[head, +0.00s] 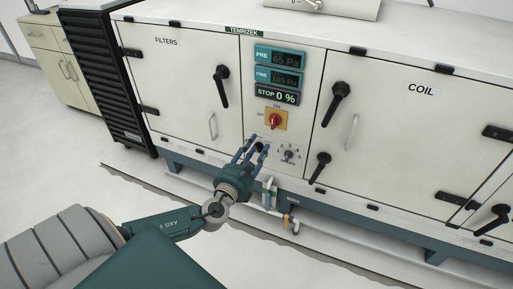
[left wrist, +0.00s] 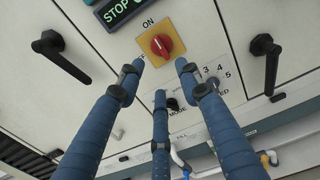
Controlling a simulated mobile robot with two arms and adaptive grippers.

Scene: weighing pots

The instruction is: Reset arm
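My left gripper (head: 254,150) has three blue fingers and is in front of the control panel of a large white cabinet. In the left wrist view its fingers (left wrist: 158,80) are spread apart with nothing held between them. A red rotary switch on a yellow plate (head: 275,120) sits just above the fingertips; it also shows in the left wrist view (left wrist: 161,45). A black mode knob (left wrist: 172,103) shows between the fingers. I cannot tell whether any finger touches the panel. My right gripper is not in view.
A numbered speed knob (head: 289,155) is right of the fingers. A display (head: 277,96) above reads STOP 0 %. Black door handles (head: 222,86) (head: 335,103) stick out on both sides. Pipes (head: 270,192) run below the panel. The floor in front is clear.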

